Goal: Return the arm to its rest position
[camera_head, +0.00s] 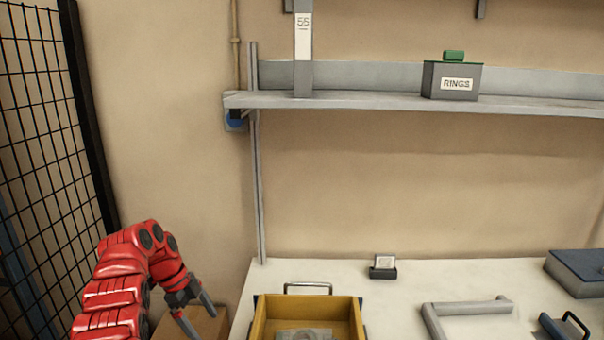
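My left arm is red and comes in from the lower left. Its gripper (204,326) hangs pointing down at the left side of the workbench, over a brown cardboard box (212,330). The two grey fingers are apart, and nothing shows between them. My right arm and gripper are not in view.
A yellow bin (259,316) with a grey item inside sits on the white workbench (390,300), just right of my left gripper. A small dark holder (383,272), a grey bent bar (468,308) and a blue case (580,272) lie further right. A wire mesh panel (45,120) stands left. A shelf (400,102) with a RINGS box (451,80) runs above.

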